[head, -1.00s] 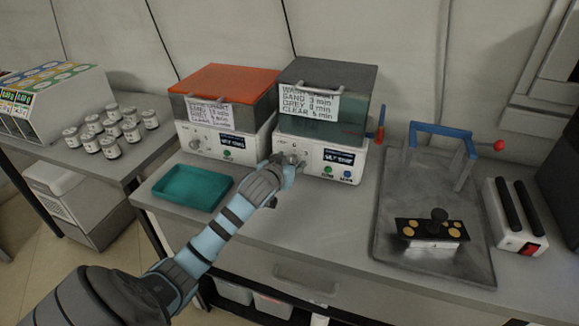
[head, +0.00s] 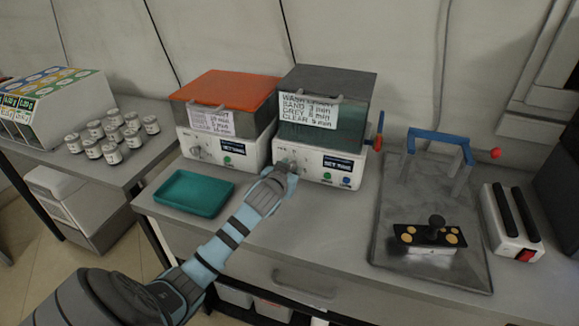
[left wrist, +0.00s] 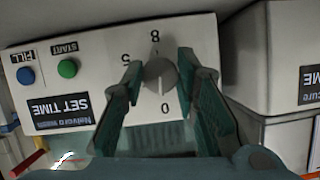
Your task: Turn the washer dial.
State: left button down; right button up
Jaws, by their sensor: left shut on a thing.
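The washer (head: 352,157) is the white-fronted box with the dark lid, in the middle of the bench. In the left wrist view its front panel (left wrist: 85,85) appears upside down, with a "SET TIME" display (left wrist: 62,112). The grey round dial (left wrist: 160,72) has the marks 0, 5 and 8 around it, and its white pointer line is toward the 0 side. My left gripper (left wrist: 158,74) is shut on the dial, one finger on each side. In the head view the left gripper (head: 284,170) hides most of the dial. My right gripper is not in view.
An orange-lidded box (head: 224,97) stands left of the washer, with a green tray (head: 194,193) before it. On the right are a blue-handled frame on a metal plate (head: 385,235) and a white device with black bars (head: 510,222). White jars (head: 112,135) stand far left.

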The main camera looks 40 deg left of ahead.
pick_arm(q)
jog(key=shift+d+r+m+y+p, duration=0.1)
jog(key=shift+m+y+p, duration=0.5)
jog(key=shift+m+p, duration=0.35)
jog(key=shift+m+g+y+p, duration=0.3)
jog(key=shift+m+y+p, duration=0.1)
jog(key=shift+m+y, duration=0.4)
jog(key=shift+f+m+y, duration=0.25)
jog(key=shift+m+y, duration=0.25)
jog(key=shift+m, duration=0.45)
jog(key=shift+d+m+y+b, duration=0.1)
jog(key=shift+m+y+b, duration=0.5)
jog(key=shift+m, duration=0.3)
jog(key=c, duration=1.3)
grip_release()
